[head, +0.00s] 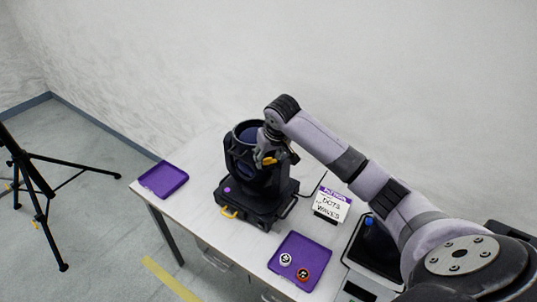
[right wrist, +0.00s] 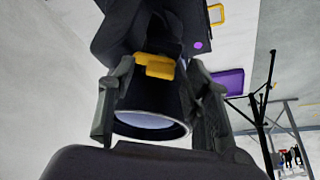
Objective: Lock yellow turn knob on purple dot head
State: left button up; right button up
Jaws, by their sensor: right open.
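The black light head (head: 246,178) stands on the table with a purple dot (head: 227,189) on its base. The purple dot also shows in the right wrist view (right wrist: 198,45). The yellow turn knob (right wrist: 155,66) is on the head's side; a yellow part also shows beside my gripper in the head view (head: 268,161). My right gripper (right wrist: 160,100) is open, its fingers on either side of the dark barrel and knob. Whether the fingers touch the knob I cannot tell. My left gripper is in neither view.
A yellow handle (head: 229,212) sticks out from the base. A purple tray (head: 163,179) lies at the left table end; another purple tray (head: 311,256) holds small round pieces in front. A label card (head: 333,203) stands to the right. A black tripod (head: 37,185) stands left.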

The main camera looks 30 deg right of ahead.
jog(key=shift+c, duration=0.5)
grip_shut()
